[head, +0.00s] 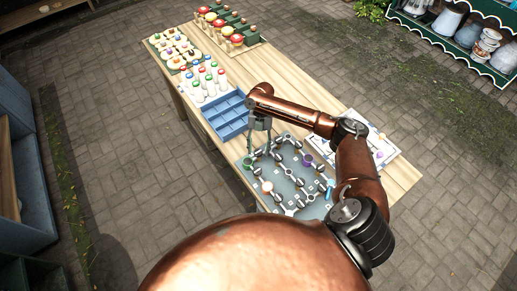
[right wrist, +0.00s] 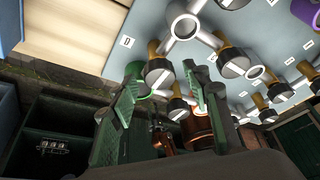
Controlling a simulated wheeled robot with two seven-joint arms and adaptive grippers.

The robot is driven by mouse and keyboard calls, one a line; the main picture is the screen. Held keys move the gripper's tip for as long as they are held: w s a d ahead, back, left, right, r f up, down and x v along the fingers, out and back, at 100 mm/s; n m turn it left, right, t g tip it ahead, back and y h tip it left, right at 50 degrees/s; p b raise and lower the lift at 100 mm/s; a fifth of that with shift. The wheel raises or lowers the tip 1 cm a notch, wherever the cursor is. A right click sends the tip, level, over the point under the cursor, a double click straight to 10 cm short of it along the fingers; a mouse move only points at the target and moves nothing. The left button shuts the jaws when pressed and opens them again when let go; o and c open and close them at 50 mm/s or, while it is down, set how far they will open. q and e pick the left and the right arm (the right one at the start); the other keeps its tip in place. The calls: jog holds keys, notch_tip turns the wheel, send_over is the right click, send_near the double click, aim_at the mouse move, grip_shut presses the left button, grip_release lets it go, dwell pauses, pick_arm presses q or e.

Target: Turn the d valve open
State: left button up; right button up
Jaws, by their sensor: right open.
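The valve board (head: 285,172) is a grey-blue panel of silver pipes and valves lying on the wooden table. In the right wrist view the white D label (right wrist: 127,41) is at upper left. The d valve (right wrist: 158,72), apparently the one nearest that label, has a dark and silver round body and a brass stem. My right gripper (right wrist: 160,78) is open, its two green fingers on either side of this valve in the picture; I cannot tell if they touch it. In the head view the right gripper (head: 260,133) hangs over the board's far left part. The left gripper is not in view.
Several other valves (right wrist: 232,62) sit close by on the board. A purple cup (head: 307,160) and a green cup (head: 247,163) stand at pipe ends. A white panel (head: 372,140) lies right.

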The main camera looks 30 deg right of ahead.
jog(key=shift+r, duration=0.1)
jog(key=v, duration=1.2)
